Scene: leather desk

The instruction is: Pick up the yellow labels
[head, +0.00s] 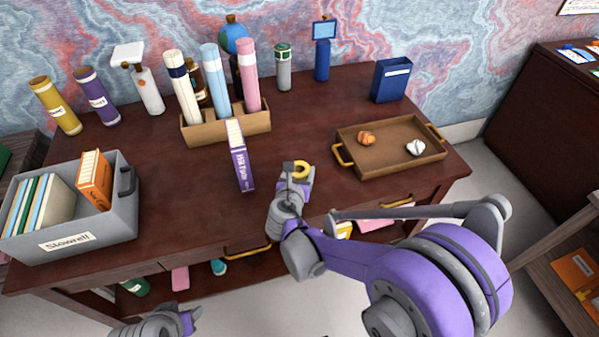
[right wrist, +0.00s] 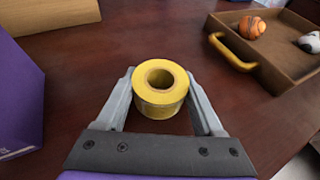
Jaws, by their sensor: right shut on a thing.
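The yellow labels (head: 299,168) are a yellow roll with a hole through its middle, near the front middle of the desk. The roll (right wrist: 159,98) sits between the two grey fingers of my right gripper (right wrist: 160,105) in the right wrist view. My right gripper (head: 296,174) is shut on the roll in the head view and partly hides it. I cannot tell whether the roll touches the desk. My left gripper (head: 188,318) is at the bottom edge of the head view, below the desk's front, with its fingers mostly unclear.
A purple book (head: 243,170) stands left of the roll. A wooden holder (head: 228,128) with tall tubes is behind. A grey bin (head: 122,215) stands at left.

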